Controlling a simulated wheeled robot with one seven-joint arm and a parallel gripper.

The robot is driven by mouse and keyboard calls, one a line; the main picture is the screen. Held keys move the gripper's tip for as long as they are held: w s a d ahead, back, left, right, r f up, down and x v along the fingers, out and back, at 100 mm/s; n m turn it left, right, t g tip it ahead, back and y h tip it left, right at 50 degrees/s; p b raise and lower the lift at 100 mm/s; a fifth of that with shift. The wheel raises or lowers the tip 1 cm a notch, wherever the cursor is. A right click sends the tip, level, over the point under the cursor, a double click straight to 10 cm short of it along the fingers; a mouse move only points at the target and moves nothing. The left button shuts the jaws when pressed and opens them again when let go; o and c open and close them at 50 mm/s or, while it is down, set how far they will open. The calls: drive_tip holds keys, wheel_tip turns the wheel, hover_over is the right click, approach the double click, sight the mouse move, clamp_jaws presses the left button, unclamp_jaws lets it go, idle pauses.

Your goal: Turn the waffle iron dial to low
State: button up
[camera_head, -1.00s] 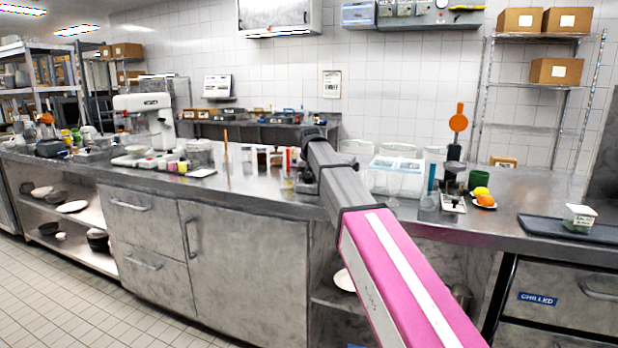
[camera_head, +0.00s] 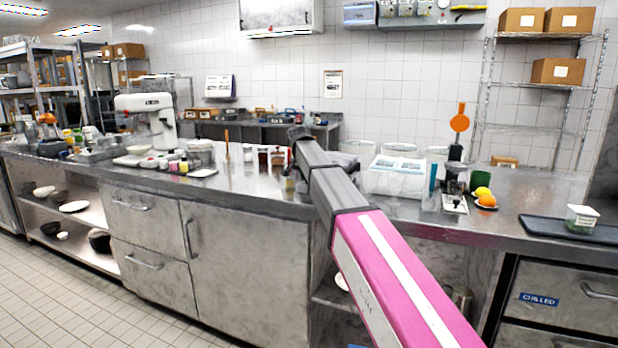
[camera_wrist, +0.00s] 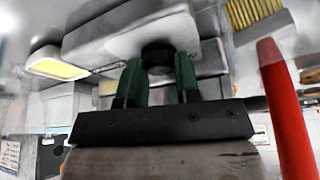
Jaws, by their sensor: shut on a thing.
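In the wrist view, the two green fingers of my gripper (camera_wrist: 158,66) are closed on the sides of a dark round dial (camera_wrist: 157,52). The dial sits on the front of a pale grey appliance body (camera_wrist: 120,42), which I take to be the waffle iron. Its dial marks are not readable, so I cannot tell the setting. In the head view, my arm with its pink link reaches over the counter and hides the gripper and the dial. A grey shape (camera_head: 345,160) shows just right of the arm; I cannot tell if it is the waffle iron.
A red upright thing (camera_wrist: 285,110) stands close to my gripper's right in the wrist view.

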idle(0.5)
drive_tip(key=o, duration=0.9)
drive_tip(key=v, duration=1.1)
drive_tip(key=shift+a+f, duration=0.1)
